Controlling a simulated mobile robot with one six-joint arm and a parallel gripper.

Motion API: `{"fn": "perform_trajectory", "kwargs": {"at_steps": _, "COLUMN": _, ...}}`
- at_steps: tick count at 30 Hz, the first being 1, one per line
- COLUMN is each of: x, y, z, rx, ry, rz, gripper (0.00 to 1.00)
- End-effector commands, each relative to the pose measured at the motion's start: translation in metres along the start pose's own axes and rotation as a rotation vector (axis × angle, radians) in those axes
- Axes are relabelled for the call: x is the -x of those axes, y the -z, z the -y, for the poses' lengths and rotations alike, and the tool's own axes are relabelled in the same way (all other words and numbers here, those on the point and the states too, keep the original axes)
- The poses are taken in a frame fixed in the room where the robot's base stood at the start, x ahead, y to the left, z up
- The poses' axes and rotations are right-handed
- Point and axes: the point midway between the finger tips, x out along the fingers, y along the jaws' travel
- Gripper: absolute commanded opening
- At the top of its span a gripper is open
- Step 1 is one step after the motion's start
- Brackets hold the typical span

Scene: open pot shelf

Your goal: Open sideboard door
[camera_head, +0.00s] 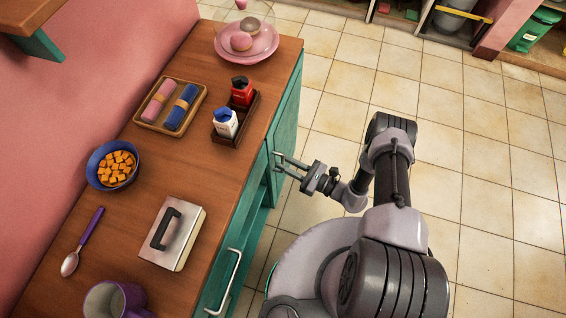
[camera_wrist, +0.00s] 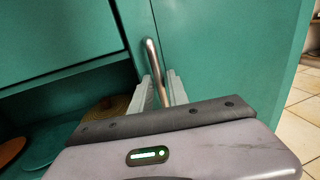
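The teal sideboard (camera_head: 215,165) has a wooden top and runs along the pink wall in the head view. Its door (camera_wrist: 230,50) fills the right of the wrist view and looks shut, flush with the front. A silver upright bar handle (camera_wrist: 152,55) stands near the door's left edge. My gripper (camera_head: 288,166) is at the sideboard front in the head view. In the wrist view its two fingers (camera_wrist: 161,88) lie on either side of the handle, with narrow gaps beside the bar. The handle's lower end is hidden behind my gripper body.
Left of the door are a drawer front (camera_wrist: 60,35) and an open shelf bay (camera_wrist: 60,105) holding a woven item. On top stand a condiment tray (camera_head: 235,120), a bowl of orange cubes (camera_head: 95,165) and a metal box (camera_head: 190,235). Tiled floor (camera_head: 480,170) right of the sideboard is clear.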

Motion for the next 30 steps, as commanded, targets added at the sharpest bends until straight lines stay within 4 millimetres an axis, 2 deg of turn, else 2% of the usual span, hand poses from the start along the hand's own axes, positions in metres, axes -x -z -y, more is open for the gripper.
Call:
{"fn": "perform_trajectory", "kwargs": {"at_steps": 4, "x": -0.0116, "y": 0.0002, "z": -0.0008, "rx": 0.000, "ry": -0.002, "rz": 0.000, "gripper": 0.21}}
{"fn": "perform_trajectory", "kwargs": {"at_steps": 12, "x": -0.0136, "y": -0.0004, "z": -0.0006, "rx": -0.001, "ry": -0.001, "rz": 0.000, "gripper": 0.21}}
{"fn": "perform_trajectory", "kwargs": {"at_steps": 13, "x": -0.0135, "y": -0.0005, "z": -0.0006, "rx": -0.001, "ry": -0.001, "rz": 0.000, "gripper": 0.19}}
{"fn": "perform_trajectory", "kwargs": {"at_steps": 16, "x": -0.0135, "y": -0.0004, "z": -0.0006, "rx": 0.000, "ry": -0.001, "rz": 0.000, "gripper": 0.00}}
{"fn": "perform_trajectory", "kwargs": {"at_steps": 30, "x": -0.0133, "y": -0.0003, "z": -0.0009, "rx": -0.001, "ry": -0.002, "rz": 0.000, "gripper": 0.00}}
